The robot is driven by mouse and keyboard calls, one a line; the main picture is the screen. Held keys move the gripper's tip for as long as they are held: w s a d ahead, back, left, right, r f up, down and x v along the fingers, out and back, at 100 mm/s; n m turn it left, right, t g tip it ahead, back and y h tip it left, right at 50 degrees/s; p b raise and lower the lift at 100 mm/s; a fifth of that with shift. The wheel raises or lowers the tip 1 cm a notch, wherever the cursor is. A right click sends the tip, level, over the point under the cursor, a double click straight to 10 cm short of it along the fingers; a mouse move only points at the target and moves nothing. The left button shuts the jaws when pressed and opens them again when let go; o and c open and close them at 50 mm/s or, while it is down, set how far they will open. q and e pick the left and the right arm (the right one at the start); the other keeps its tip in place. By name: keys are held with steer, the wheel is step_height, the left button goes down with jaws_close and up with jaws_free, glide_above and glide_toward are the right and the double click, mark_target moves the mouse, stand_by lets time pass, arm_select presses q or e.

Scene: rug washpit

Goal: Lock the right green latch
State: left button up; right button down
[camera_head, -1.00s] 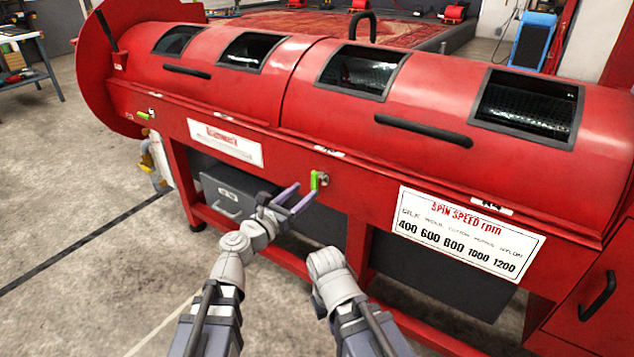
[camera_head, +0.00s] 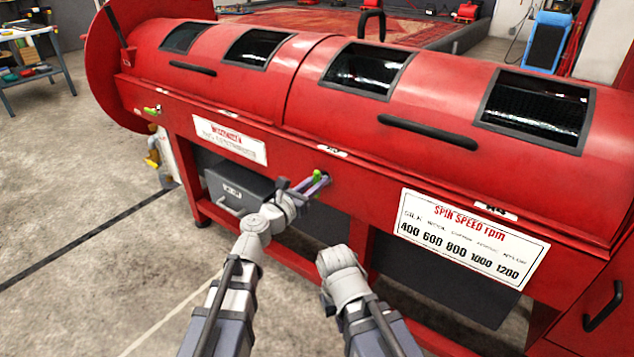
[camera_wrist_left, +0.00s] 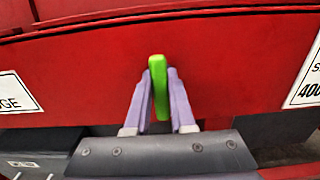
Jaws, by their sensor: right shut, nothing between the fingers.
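The right green latch (camera_head: 317,176) sticks out from the front of the red machine, at a small grey mount. In the left wrist view the latch (camera_wrist_left: 159,85) stands nearly upright between the two purple fingers. My left gripper (camera_head: 312,182) is at the latch, one finger on each side. In the left wrist view the fingers of my left gripper (camera_wrist_left: 160,88) lie close against the latch's sides and look shut on it. My right arm ends in a rounded grey wrist below and right of the latch; its fingers are hidden.
Another green latch (camera_head: 151,110) is at the machine's far left end. A spin speed sign (camera_head: 465,240) is right of the gripped latch, and a smaller white sign (camera_head: 230,140) is left of it. A grey box (camera_head: 235,190) sits under the machine. Open floor lies at left.

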arm_select(q)
jaws_close()
steer(key=shift+m, duration=0.3)
steer(key=m, duration=0.3)
steer(key=shift+s+d+m, duration=0.1)
steer(key=shift+d+m, duration=0.05)
steer(key=shift+m, duration=0.15)
steer(key=m, duration=0.4)
steer(key=shift+s+d+f+m, duration=0.1)
steer(key=shift+f+m, duration=0.05)
steer(key=shift+m, duration=0.15)
steer(key=shift+s+d+f+m+b, duration=0.1)
steer(key=shift+f+m+b, duration=0.1)
steer(key=shift+m, duration=2.05)
steer(key=shift+f+m+b, duration=0.1)
steer(key=shift+m+b, duration=0.1)
steer(key=shift+m, duration=2.05)
